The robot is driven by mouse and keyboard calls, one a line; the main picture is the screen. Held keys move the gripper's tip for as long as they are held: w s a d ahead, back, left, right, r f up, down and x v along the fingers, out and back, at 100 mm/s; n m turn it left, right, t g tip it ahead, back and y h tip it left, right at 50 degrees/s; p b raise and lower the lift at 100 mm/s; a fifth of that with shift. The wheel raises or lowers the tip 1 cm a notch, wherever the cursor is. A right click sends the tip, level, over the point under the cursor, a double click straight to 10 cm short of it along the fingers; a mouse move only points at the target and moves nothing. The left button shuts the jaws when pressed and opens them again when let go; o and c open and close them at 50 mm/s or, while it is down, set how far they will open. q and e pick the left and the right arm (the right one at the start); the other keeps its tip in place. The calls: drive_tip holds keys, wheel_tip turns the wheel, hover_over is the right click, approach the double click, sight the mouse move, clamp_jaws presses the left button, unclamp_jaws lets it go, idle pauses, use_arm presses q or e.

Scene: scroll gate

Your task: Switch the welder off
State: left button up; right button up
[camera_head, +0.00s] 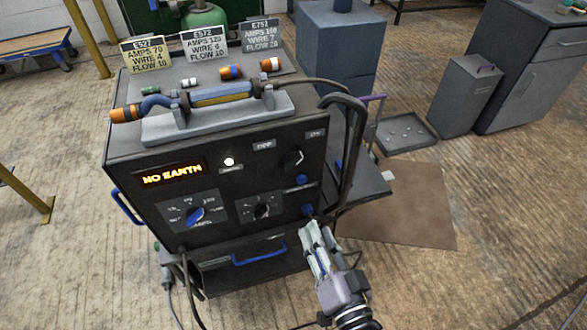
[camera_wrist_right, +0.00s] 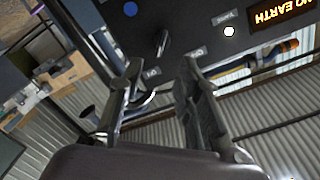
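The welder (camera_head: 130,185) is a dark box with a lit orange NO EARTH display (camera_head: 172,174) and a lit white lamp (camera_head: 229,161). Its black rotary switch (camera_head: 293,160) sits at the upper right of the front panel, between the OFF label (camera_head: 264,146) and the ON label (camera_head: 316,133). The switch's handle seems to slant toward ON. My right gripper (camera_head: 317,228) is below and right of the switch, apart from it. In the right wrist view the gripper (camera_wrist_right: 160,68) is open and empty, with the switch (camera_wrist_right: 162,42) beyond the fingertips. My left gripper is not in view.
A blue dial (camera_head: 194,215) and a black dial (camera_head: 262,210) sit lower on the panel, with a blue connector (camera_head: 308,210) close to my right gripper. A dark bent handle (camera_head: 350,150) rises at the welder's right. The torch (camera_head: 210,97) lies on top.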

drive_tip(key=r, duration=0.1)
drive_tip(key=p, duration=0.2)
approach(295, 167)
drive_tip(key=x, duration=0.9)
drive_tip(key=shift+w+a+r, duration=0.1)
drive_tip(key=shift+w, duration=0.1)
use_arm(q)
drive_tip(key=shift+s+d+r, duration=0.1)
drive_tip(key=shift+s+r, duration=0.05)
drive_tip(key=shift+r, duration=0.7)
use_arm(e)
drive_tip(key=shift+c, duration=0.3)
clamp_jaws()
